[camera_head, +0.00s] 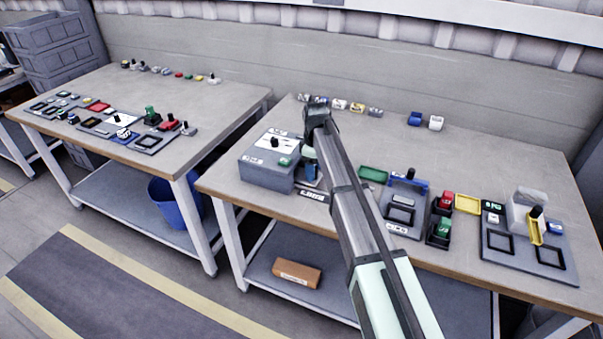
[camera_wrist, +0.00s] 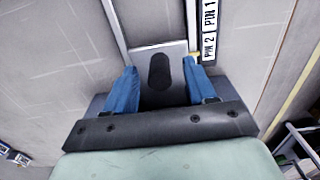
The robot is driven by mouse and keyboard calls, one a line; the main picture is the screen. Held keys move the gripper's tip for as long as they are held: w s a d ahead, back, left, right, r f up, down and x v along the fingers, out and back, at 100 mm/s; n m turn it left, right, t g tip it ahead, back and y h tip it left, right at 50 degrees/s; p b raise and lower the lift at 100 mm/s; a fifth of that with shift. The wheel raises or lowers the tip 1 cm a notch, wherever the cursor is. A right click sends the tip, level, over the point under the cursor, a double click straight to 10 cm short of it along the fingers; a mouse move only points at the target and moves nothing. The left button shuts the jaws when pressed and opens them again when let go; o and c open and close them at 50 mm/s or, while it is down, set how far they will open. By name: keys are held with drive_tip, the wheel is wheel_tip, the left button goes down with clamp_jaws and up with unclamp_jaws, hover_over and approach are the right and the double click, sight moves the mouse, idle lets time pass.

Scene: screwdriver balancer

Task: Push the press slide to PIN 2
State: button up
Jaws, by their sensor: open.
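The press slide shows in the wrist view as a light grey plate (camera_wrist: 145,56) with an upright dark knob (camera_wrist: 160,72). It lies at the lower end of a pale track (camera_wrist: 155,20). A label strip beside the track reads PIN 2 (camera_wrist: 208,47), level with the plate's upper part, and PIN 1 (camera_wrist: 210,14) higher up. My gripper (camera_wrist: 162,78) is open, with one blue finger on each side of the knob and a visible gap on both sides. In the head view my gripper (camera_head: 311,172) is low beside a grey box, and my arm hides the slide.
The grey box (camera_head: 266,176) with a black knob stands left of my gripper. A green tray (camera_head: 373,174) and a blue-backed fixture (camera_head: 402,212) are to the right. Several small parts line the table's back. The middle back of the table (camera_head: 420,150) is clear.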

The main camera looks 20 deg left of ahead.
drive_tip(key=shift+r, duration=2.95)
